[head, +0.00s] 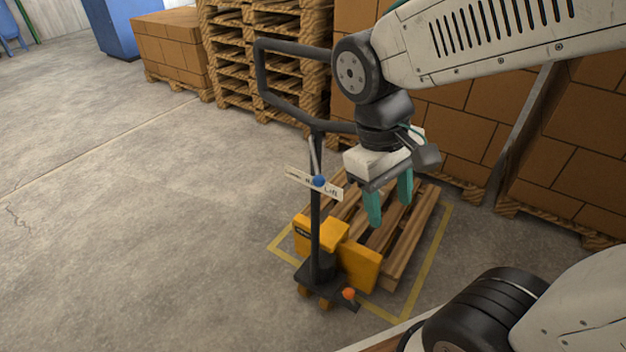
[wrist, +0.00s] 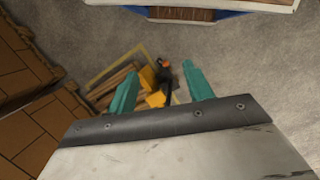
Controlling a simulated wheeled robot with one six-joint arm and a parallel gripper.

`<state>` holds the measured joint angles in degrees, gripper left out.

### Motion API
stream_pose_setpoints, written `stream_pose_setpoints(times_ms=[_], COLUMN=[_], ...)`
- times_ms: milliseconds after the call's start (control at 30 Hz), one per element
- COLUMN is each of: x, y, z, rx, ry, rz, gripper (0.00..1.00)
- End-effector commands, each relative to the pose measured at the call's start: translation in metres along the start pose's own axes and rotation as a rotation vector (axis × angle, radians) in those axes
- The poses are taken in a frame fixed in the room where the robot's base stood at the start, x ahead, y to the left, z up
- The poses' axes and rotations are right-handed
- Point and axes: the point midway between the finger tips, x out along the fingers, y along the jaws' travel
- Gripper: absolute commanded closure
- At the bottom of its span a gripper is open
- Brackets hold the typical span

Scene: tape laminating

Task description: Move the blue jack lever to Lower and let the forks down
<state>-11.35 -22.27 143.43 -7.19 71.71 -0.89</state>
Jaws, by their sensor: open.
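The yellow pallet jack (head: 357,262) stands with its forks at a wooden pallet (head: 408,245) inside a yellow floor outline. Its dark handle rises to a loop (head: 262,80) at upper left. The blue lever knob (head: 319,181) sits on the handle, in front of a white label plate (head: 298,176) with "Lift" at its right end. The knob is near the plate's middle; its exact setting I cannot tell. My gripper (head: 389,205) has teal fingers, open and empty, to the right of the knob and apart from it. In the wrist view the jack (wrist: 155,92) shows between the fingers.
Stacked pallets (head: 225,60) and brown cartons (head: 440,130) stand behind the jack. An orange knob (head: 349,294) is low on the jack. Open concrete floor (head: 130,220) lies to the left.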

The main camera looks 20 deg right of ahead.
Motion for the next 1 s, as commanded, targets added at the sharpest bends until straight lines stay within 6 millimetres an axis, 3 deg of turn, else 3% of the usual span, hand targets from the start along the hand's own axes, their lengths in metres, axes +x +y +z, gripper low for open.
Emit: stream_pose_setpoints(times_ms=[367, 700, 867, 1000], x=[0.058, 0.11, 0.126, 0.122], y=[-0.001, -0.013, -0.025, -0.035], z=[-0.078, -0.178, -0.228, -0.265], rx=[-0.501, -1.029, -1.24, -1.358], ry=[-0.447, -0.831, -0.977, -1.066], rz=[0.382, 0.839, 1.057, 1.213], gripper=[0.49, 0.49, 0.49, 0.49])
